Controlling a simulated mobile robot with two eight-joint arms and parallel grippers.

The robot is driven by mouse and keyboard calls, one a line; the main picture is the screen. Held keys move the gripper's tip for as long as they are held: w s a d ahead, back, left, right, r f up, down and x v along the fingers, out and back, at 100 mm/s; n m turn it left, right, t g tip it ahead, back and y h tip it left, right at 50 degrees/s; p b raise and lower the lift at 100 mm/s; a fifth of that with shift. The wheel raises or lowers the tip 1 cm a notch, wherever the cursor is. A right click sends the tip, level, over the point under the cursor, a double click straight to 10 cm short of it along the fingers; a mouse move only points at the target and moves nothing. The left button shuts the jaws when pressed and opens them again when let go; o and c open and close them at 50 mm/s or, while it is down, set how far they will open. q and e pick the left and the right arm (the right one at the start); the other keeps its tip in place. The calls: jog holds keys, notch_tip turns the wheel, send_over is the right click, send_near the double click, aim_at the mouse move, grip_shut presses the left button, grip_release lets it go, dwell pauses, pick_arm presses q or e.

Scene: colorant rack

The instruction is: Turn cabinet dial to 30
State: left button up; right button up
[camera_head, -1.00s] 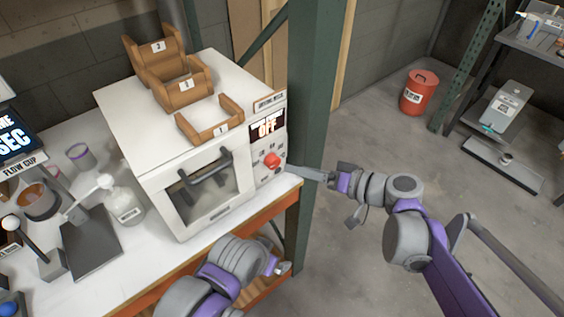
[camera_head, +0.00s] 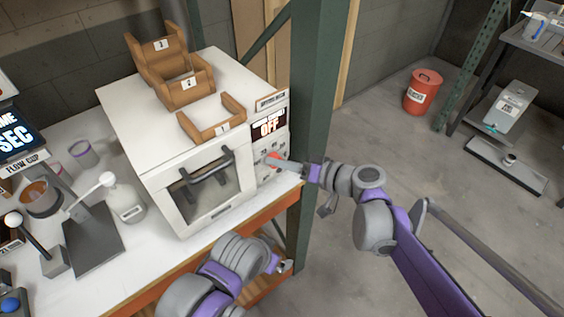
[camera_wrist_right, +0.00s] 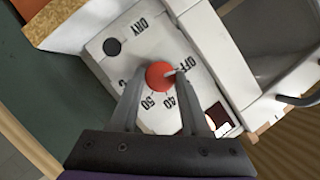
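The cabinet (camera_head: 205,185) is a white box with a glass door on the bench. Its display (camera_head: 268,127) reads OFF. The red dial (camera_head: 272,158) sits on the front panel below the display. In the right wrist view the dial (camera_wrist_right: 160,75) has a pale pointer mark towards OFF, with 40 and 50 printed around it. My right gripper (camera_wrist_right: 165,85) is open, its two fingers on either side of the dial; contact cannot be made out. It also shows at the panel in the head view (camera_head: 285,163). My left gripper (camera_head: 284,266) is low before the bench edge, its opening unclear.
Wooden trays (camera_head: 212,118) stand on top of the cabinet. A green post (camera_head: 312,100) rises close to the cabinet's right side. A bottle (camera_head: 125,203) and a flow cup stand (camera_head: 92,245) occupy the bench left. Floor on the right is clear near my arm.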

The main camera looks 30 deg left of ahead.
grip_shut()
jog(key=m+b, duration=0.1)
jog(key=m, duration=0.1)
jog(key=m+g+y+b, duration=0.1)
jog(key=shift+w+f+m+y+b, duration=0.15)
jog(key=shift+f+m+y+b, duration=0.15)
jog(key=shift+m+b, duration=0.1)
jog(key=shift+m+g+y+b, duration=0.3)
jog(key=shift+m+y+b, duration=0.6)
jog(key=shift+m, duration=0.7)
jog(key=o, duration=0.6)
grip_release()
jog(key=shift+o, duration=0.2)
